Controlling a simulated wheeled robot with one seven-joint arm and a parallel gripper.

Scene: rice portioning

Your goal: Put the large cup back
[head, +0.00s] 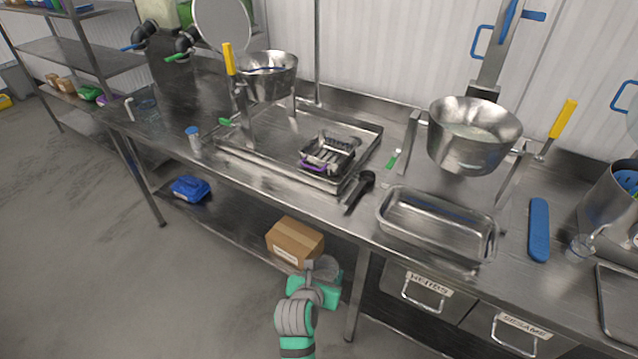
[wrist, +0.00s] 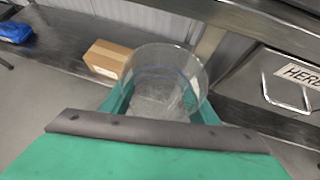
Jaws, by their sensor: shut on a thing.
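My gripper (head: 316,284) is in front of the counter, low, near its front edge in the head view. In the wrist view its green fingers (wrist: 160,108) are shut on a large clear cup (wrist: 167,70), one on each side. The cup's round rim faces the wrist camera and its inside looks empty. In the head view the cup is hard to make out around the gripper.
The steel counter (head: 300,196) carries a steel tray (head: 440,226), a small clear cup (head: 580,246) and a blue-handled tool (head: 539,229). A cardboard box (head: 295,242) sits on the lower shelf behind my gripper. Labelled drawers (head: 420,290) are at the right. The floor at left is clear.

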